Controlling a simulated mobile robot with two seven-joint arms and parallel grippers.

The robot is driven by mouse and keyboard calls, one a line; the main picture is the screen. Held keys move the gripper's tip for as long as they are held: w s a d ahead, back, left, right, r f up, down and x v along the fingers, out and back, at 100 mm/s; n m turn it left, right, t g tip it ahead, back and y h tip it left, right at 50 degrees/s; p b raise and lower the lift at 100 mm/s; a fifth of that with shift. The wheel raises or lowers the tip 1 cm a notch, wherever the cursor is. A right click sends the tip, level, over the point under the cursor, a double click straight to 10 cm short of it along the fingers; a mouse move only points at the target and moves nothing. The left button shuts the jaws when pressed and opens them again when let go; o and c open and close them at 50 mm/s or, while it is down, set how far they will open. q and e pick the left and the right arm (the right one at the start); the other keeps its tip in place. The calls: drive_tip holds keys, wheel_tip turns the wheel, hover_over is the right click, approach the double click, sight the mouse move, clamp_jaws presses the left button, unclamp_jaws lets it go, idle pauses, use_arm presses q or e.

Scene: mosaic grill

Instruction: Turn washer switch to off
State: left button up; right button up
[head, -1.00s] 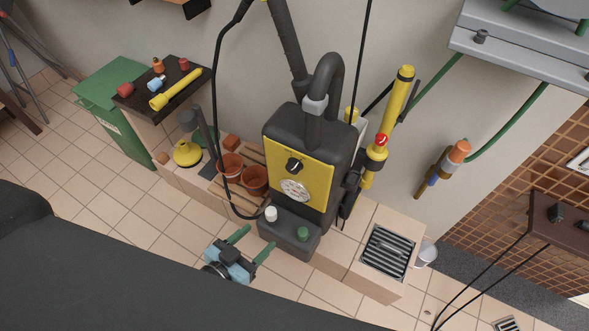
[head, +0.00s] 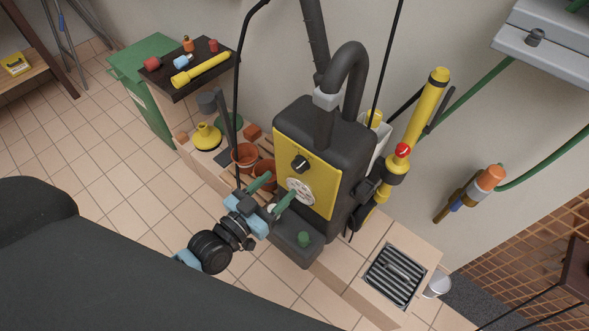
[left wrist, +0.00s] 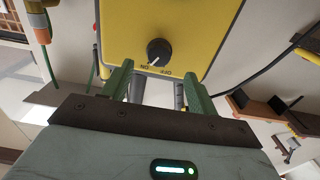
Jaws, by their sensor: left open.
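The washer (head: 345,150) is a dark grey machine with a yellow front panel (head: 318,188), standing on a tiled ledge. A black knob switch (head: 300,164) sits on the panel above a round white dial. In the left wrist view the switch (left wrist: 159,51) shows ahead, its white mark pointing down-left toward the printed ON, with OFF to the right. My left gripper (head: 272,194) is open and empty, its green fingers just in front of the lower panel, below the switch and apart from it. It partly covers the dial. My right gripper is not in view.
A yellow spray lance (head: 420,115) stands right of the washer. Terracotta pots (head: 245,155) and a yellow-based tool are on its left. A black hose hangs close to my left gripper. A metal grate (head: 394,276) lies in the ledge at right.

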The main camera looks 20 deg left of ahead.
sight(297, 169)
use_arm(q)
drive_tip(key=x, duration=0.7)
drive_tip(key=c, duration=1)
drive_tip(key=shift+n, duration=0.4)
drive_tip(key=n, duration=0.5)
drive_tip(key=shift+d, duration=0.1)
drive_tip(key=n+b, duration=0.1)
drive_tip(key=n, duration=0.5)
